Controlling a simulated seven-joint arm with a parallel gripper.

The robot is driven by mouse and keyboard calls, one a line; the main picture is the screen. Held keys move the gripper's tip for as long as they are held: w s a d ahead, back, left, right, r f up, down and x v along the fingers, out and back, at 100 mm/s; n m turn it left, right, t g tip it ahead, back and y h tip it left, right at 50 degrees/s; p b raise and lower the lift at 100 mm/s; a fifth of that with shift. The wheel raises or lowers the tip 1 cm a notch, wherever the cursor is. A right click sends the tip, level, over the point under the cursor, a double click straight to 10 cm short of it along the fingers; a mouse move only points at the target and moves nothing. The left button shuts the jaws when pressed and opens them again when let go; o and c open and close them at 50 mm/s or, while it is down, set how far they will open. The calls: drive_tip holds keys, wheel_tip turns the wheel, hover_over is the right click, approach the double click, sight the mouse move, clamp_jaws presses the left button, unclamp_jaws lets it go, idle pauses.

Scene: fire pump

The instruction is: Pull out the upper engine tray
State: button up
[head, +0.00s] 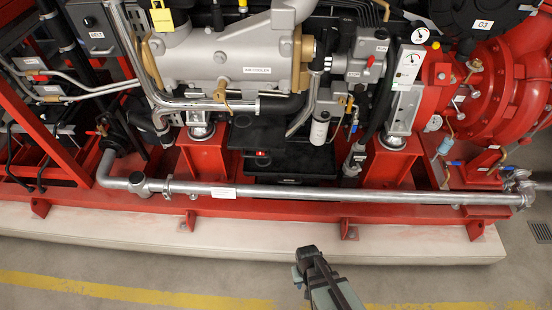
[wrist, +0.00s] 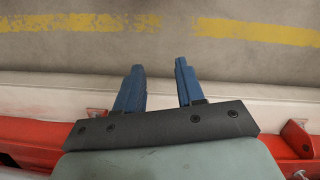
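In the head view, two black trays sit under the grey engine, between two red supports. The upper engine tray (head: 258,136) is a black slab below the engine block. A lower black tray (head: 290,169) lies beneath it, just behind the silver pipe. My gripper shows in the wrist view (wrist: 160,72) with two blue fingers apart and nothing between them. In the head view my arm's end (head: 308,262) is at the bottom middle, in front of the white plinth and well short of the trays. The trays are not in the wrist view.
A long silver pipe (head: 330,195) runs along the front of the red frame (head: 270,208), across the front of the trays. A white plinth (head: 240,240) carries the frame. The floor in front, with a yellow line (head: 120,291), is clear.

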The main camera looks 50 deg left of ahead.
drive_tip(key=a+m+t+y, duration=0.15)
drive_tip(key=a+y, duration=0.35)
drive_tip(key=a, duration=0.9)
drive_tip(key=m+t+y, duration=0.7)
drive_tip(key=m+y, duration=0.7)
drive_tip(key=y, duration=0.1)
approach(254, 157)
drive_tip(key=x, duration=1)
drive_tip(key=shift+a+f, duration=0.2)
drive_tip(key=shift+a, duration=0.1)
drive_tip(key=shift+c, duration=0.5)
drive_tip(key=c, duration=0.6)
drive_tip(key=shift+r, duration=0.1)
clamp_jaws()
drive_tip(key=shift+d, duration=0.1)
